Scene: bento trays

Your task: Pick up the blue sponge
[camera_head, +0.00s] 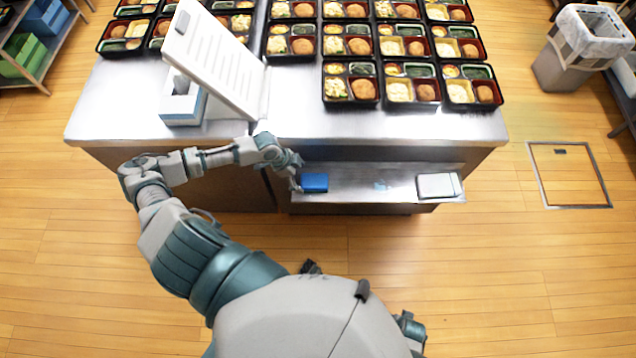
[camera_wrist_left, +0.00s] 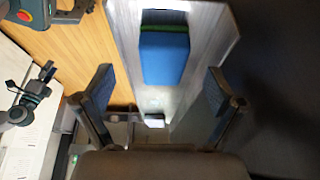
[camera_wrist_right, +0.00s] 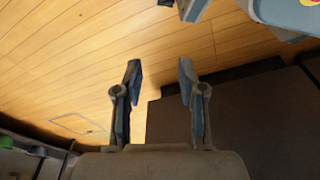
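The blue sponge (camera_head: 314,182) lies on the lower steel shelf (camera_head: 350,192) under the counter, near the shelf's left end. In the left wrist view the sponge (camera_wrist_left: 164,55) is ahead of the fingers, with a green edge at its far side. My left gripper (camera_head: 294,172) is just left of the sponge at the shelf's left end. In the left wrist view its fingers (camera_wrist_left: 158,95) are wide apart with nothing between them. My right gripper (camera_wrist_right: 160,80) shows in the right wrist view with its fingers apart and empty, over the wooden floor.
A white box-like item (camera_head: 438,186) stands at the shelf's right end. Several bento trays (camera_head: 350,84) cover the counter (camera_head: 290,122) above. A white slatted panel (camera_head: 212,60) and a blue and white box (camera_head: 183,104) are at its left. A grey bin (camera_head: 580,50) stands on the floor at right.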

